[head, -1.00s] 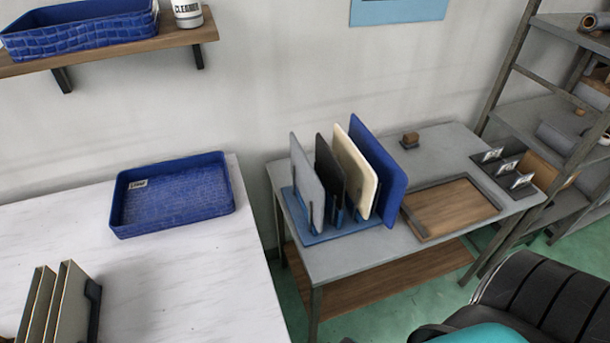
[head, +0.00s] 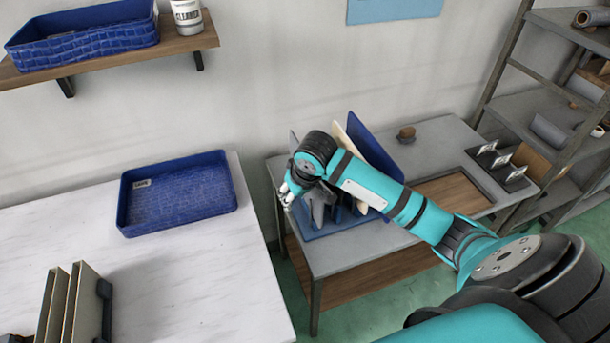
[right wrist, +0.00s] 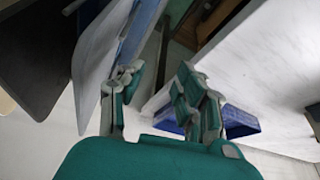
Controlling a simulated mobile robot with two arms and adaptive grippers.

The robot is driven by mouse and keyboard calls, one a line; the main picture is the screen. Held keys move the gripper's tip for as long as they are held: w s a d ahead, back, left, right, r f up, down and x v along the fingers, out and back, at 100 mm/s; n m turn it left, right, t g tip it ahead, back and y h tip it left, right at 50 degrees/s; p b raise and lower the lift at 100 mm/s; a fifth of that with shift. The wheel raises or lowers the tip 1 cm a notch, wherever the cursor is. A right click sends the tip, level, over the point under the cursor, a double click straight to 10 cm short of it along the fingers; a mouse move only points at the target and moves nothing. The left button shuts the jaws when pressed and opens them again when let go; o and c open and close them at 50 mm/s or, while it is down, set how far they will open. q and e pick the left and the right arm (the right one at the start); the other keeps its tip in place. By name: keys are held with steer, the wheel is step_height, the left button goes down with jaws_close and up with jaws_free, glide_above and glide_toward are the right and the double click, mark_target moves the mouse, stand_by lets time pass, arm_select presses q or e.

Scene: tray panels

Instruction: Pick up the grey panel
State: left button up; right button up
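The grey panel (head: 318,207) stands upright at the left end of a blue rack (head: 352,223) on the grey table. My right arm hides most of it in the head view. My right gripper (head: 287,192) is at the panel's left side. In the right wrist view the fingers of this gripper (right wrist: 160,88) are apart with nothing between them. The pale grey panel (right wrist: 92,65) lies just left of the left finger there, outside the gap; I cannot tell if they touch. My left gripper is not in view.
A black panel (right wrist: 35,55), a cream panel (head: 344,139) and a blue panel (head: 372,142) share the rack. A white table with a blue tray (head: 180,195) stands left, across a narrow gap. A wooden-bottomed tray (head: 455,195) lies right of the rack.

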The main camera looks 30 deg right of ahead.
steer(key=w+d+r+m+h, duration=0.1)
steer(key=d+r, duration=0.3)
steer(key=r, duration=0.3)
steer(key=w+d+r+m, duration=0.2)
steer(key=d+r, duration=0.1)
steer(key=r, duration=0.3)
steer(key=p+x, duration=0.3)
steer(key=x, duration=1.3)
steer(key=shift+w+d+f+p, duration=0.2)
steer(key=shift+w+d+p, duration=0.15)
steer(key=shift+d+p, duration=0.05)
steer(key=shift+c, duration=0.4)
jaws_close()
